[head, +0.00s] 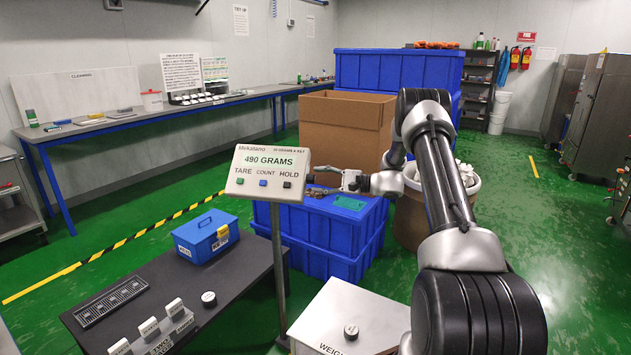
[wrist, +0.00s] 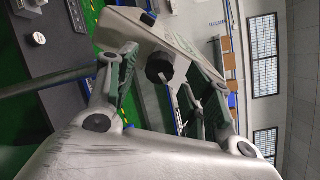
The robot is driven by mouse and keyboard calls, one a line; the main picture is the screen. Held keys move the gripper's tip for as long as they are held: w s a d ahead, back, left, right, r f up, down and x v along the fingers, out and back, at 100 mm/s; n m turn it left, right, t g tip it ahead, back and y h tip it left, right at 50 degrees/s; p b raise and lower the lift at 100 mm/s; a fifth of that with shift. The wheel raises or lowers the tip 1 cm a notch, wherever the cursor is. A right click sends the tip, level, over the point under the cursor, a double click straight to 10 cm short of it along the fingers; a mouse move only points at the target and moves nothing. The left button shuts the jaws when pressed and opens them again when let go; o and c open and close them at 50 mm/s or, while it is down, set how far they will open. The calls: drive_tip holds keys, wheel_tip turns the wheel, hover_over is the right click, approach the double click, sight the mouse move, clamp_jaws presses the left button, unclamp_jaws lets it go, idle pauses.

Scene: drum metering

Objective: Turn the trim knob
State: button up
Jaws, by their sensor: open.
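The scale display (head: 268,173) reads "490 GRAMS" above buttons marked TARE, COUNT and HOLD, and stands on a thin post. A black round knob (wrist: 160,68) with a pale pointer mark sits on the display's pale housing in the wrist view. It is hidden in the head view, and I cannot read a label on it. My gripper (head: 322,179) is at the right side of the display. In the wrist view its open fingers stand on either side of the knob, with visible gaps. I see no contact with the knob.
A black bench (head: 235,282) carries a blue box (head: 206,237), pale blocks and another knob (head: 209,299). Blue crates (head: 320,245) and a cardboard box (head: 345,125) stand behind.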

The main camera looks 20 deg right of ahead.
drive_tip(key=shift+x, duration=0.95)
drive_tip(key=c, duration=1.1)
drive_tip(key=shift+o, duration=0.2)
drive_tip(key=shift+m, duration=2.9)
drive_tip(key=o, duration=1.1)
drive_tip(key=shift+c, duration=0.2)
